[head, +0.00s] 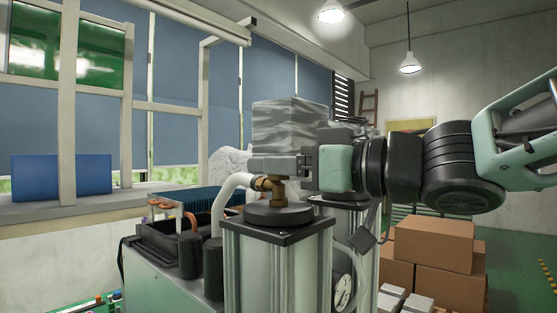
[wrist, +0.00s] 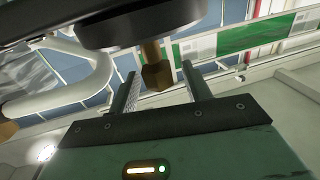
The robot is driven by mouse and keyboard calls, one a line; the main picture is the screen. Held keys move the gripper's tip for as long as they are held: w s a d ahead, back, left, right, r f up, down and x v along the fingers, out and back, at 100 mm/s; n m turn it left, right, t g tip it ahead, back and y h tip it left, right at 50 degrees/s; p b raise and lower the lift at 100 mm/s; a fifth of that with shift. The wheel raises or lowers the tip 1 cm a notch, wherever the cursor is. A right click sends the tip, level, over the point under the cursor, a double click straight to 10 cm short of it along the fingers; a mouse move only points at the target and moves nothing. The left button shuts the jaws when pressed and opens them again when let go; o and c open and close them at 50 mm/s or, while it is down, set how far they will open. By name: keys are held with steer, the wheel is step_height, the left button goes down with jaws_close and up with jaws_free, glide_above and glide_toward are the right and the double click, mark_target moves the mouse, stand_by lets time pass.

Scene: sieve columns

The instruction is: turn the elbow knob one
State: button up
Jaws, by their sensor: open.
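A brass elbow knob (head: 269,186) stands on the black round cap (head: 279,214) of the near metal column, with a white hose to its left. My gripper (head: 301,171) comes in from the right at about the brass fitting's height. In the wrist view my gripper (wrist: 160,70) is open, with one finger on each side of a brass piece (wrist: 155,72) that joins a black disc (wrist: 140,25). Gaps show between it and both fingers. I cannot tell how deep it sits between them.
A grey streaked block (head: 288,125) shows just above the fingers. A second column (head: 345,205) stands behind the near one. The white hose (head: 228,192) curves at the left, beside black equipment (head: 165,245). Cardboard boxes (head: 435,243) are stacked at the right.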

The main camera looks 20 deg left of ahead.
steer(key=shift+a, duration=0.15)
steer(key=c, duration=1)
